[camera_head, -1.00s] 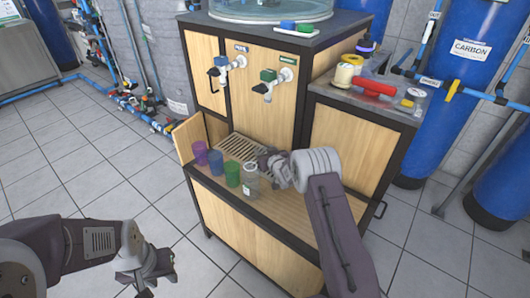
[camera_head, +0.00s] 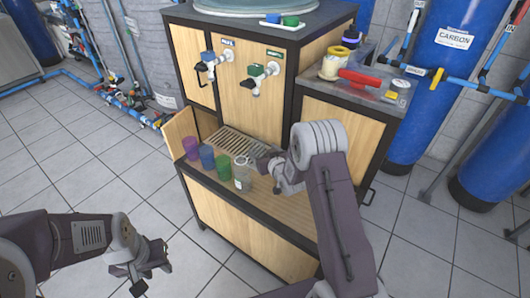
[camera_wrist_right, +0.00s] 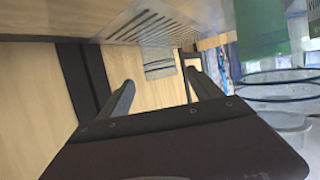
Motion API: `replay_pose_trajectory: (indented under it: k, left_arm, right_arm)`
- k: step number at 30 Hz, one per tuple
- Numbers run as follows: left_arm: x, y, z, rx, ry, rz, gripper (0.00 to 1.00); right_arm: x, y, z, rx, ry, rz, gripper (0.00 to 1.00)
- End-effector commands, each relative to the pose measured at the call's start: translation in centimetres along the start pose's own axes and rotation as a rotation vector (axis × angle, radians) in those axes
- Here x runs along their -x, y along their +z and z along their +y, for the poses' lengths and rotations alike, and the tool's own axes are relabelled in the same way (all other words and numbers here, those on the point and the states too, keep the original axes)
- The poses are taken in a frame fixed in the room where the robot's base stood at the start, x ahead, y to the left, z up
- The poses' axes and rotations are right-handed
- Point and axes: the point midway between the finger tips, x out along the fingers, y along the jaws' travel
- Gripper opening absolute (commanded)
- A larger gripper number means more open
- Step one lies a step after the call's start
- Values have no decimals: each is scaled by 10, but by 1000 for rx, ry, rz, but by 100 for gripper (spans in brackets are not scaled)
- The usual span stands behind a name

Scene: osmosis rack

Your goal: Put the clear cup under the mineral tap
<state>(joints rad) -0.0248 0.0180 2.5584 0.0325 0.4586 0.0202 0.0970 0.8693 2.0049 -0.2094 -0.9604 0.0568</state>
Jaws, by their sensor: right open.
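The clear cup (camera_head: 242,174), with a white label, stands upright on the wooden shelf at the right end of a row of cups. The mineral tap (camera_head: 257,77) has a green handle and sits on the cabinet front above the slatted drip grate (camera_head: 236,141). My right gripper (camera_head: 263,160) is just right of the clear cup, low over the shelf. In the right wrist view its two fingers (camera_wrist_right: 158,90) are apart with nothing between them. My left gripper (camera_head: 153,279) hangs empty over the floor at the lower left, its fingers apart.
Purple (camera_head: 191,147), blue (camera_head: 207,156) and green (camera_head: 223,166) cups stand left of the clear cup. A blue-handled tap (camera_head: 207,64) is left of the mineral tap. A side counter (camera_head: 373,88) holds a red item (camera_head: 359,78). The drip grate is clear of cups.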

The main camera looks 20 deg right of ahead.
Motion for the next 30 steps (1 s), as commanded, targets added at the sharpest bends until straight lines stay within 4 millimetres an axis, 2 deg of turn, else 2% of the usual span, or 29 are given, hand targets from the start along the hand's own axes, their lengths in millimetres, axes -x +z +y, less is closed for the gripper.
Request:
replay_pose_trajectory:
  k: [1,4,14,17,20,23,24,27,30]
  left_arm:
    - [-19,3,0,0,0,-3,36]
    - [-26,4,-1,0,0,-3,36]
    - [-28,4,-1,0,0,-3,36]
    - [-28,4,-1,0,0,-3,36]
    - [-28,4,-1,0,0,-3,36]
    - [-28,4,-1,0,0,-3,36]
    - [-28,4,-1,0,0,-3,36]
    - [-28,4,-1,0,0,-3,36]
    - [-28,4,-1,0,0,-3,36]
  right_arm:
    - [2,9,0,1,0,3,75]
    - [12,7,0,0,0,3,75]
    - [26,6,-1,0,5,-33,75]
    - [50,22,-4,-3,28,-188,75]
    - [102,52,-11,-20,57,-435,75]
    - [176,88,-24,-50,70,-709,75]
    - [206,100,-30,-63,70,-807,75]
    - [268,122,-43,-86,62,-994,75]
    - [301,132,-50,-100,54,-1093,75]
